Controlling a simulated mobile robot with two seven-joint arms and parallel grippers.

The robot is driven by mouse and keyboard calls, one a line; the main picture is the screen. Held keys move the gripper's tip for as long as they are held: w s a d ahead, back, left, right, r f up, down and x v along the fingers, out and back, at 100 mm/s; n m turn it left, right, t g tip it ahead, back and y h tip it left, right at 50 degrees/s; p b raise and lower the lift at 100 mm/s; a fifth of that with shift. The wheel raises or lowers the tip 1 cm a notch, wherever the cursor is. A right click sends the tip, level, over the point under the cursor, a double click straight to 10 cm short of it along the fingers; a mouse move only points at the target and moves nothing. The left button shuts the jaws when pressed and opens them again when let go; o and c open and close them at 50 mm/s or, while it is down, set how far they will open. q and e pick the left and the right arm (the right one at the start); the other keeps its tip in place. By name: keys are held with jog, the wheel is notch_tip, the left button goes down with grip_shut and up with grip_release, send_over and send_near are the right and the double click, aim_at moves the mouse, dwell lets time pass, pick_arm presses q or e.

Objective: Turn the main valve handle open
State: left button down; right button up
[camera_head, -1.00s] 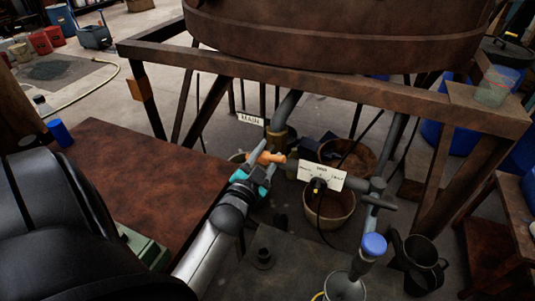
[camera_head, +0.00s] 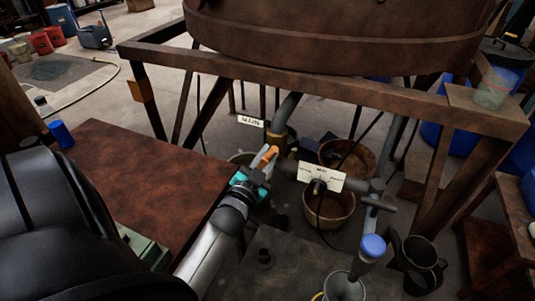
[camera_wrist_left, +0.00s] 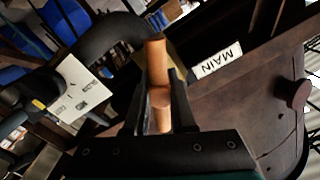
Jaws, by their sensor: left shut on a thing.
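The main valve handle (camera_head: 267,157) is an orange lever on the grey pipe under the big rusty vat. My left gripper (camera_head: 256,172), with teal parts, is at the lever and shut on it. In the left wrist view the orange handle (camera_wrist_left: 158,85) stands between the two dark fingers (camera_wrist_left: 160,110), with its upper end sticking out past them. A white label reading MAIN (camera_wrist_left: 218,60) is beside the handle there; in the head view this label (camera_head: 250,121) hangs just behind the pipe. My right gripper is not in view.
A white card (camera_head: 321,176) is fixed on the pipework right of the handle. The vat's rusty frame (camera_head: 330,85) crosses above. A brown tabletop (camera_head: 140,180) lies left of my arm. Buckets (camera_head: 330,208) stand below, and a blue-capped pipe (camera_head: 373,246) is at lower right.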

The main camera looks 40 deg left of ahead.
pick_arm(q)
jog(key=n+p, duration=0.2)
jog(key=n, duration=0.1)
jog(key=shift+r, duration=0.1)
jog(key=n+p, duration=0.2)
jog(key=n, duration=0.1)
jog(key=shift+n, duration=0.4)
jog(key=n+p, duration=0.2)
jog(key=n, duration=0.2)
jog(key=shift+n, duration=0.3)
jog(key=n, duration=0.4)
jog(key=shift+p, duration=0.35)
jog(key=c, duration=1.4)
grip_release()
jog(key=shift+d+n, duration=0.1)
jog(key=shift+n, duration=0.8)
jog(key=shift+o, duration=0.4)
jog(key=shift+f, duration=0.2)
jog(key=o, duration=1.3)
jog(key=shift+c, duration=0.2)
jog(key=shift+r, duration=0.1)
